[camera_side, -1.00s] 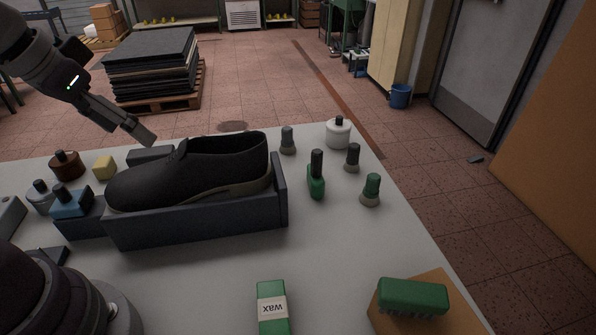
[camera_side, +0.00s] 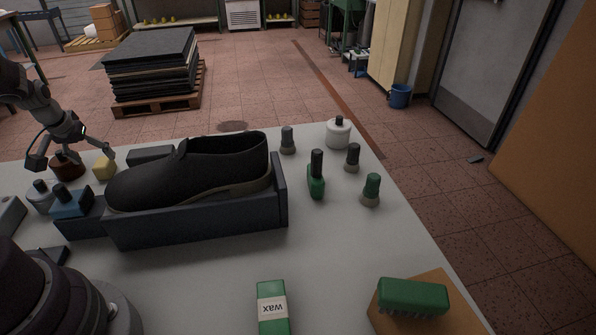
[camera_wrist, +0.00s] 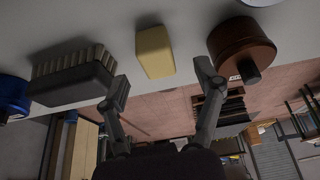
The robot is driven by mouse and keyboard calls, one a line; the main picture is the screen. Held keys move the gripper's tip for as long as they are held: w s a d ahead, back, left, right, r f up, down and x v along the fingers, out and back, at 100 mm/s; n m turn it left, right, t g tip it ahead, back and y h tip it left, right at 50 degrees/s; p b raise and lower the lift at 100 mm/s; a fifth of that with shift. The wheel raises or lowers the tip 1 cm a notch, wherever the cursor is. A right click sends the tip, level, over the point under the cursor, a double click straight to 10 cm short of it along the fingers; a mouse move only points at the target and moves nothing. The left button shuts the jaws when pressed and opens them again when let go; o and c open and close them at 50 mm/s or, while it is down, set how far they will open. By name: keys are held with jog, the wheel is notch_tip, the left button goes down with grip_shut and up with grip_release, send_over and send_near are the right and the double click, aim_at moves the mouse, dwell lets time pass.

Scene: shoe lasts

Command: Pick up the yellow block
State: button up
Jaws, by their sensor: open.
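The yellow block (camera_side: 104,168) stands on the grey table at the left, between a brown round jar (camera_side: 67,166) and a dark brush (camera_side: 150,155). In the wrist view the yellow block (camera_wrist: 154,52) is near the top centre, beyond and between my fingertips. My gripper (camera_side: 72,161) is open and empty. In the side view its right finger comes close to the block and its left finger is left of the brown jar. In the wrist view my gripper (camera_wrist: 162,78) has one finger by the brush (camera_wrist: 72,76) and the other by the brown jar (camera_wrist: 241,50); contact is unclear.
A black shoe (camera_side: 195,170) sits in a dark tray (camera_side: 200,226) right of the block. Several small bottles stand right of the shoe. The front middle of the table (camera_side: 190,285) is clear.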

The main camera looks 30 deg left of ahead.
aim_at(101, 162)
jog(key=x, duration=0.3)
jog(key=shift+w+f, duration=0.25)
jog(key=shift+f, duration=0.05)
grip_shut()
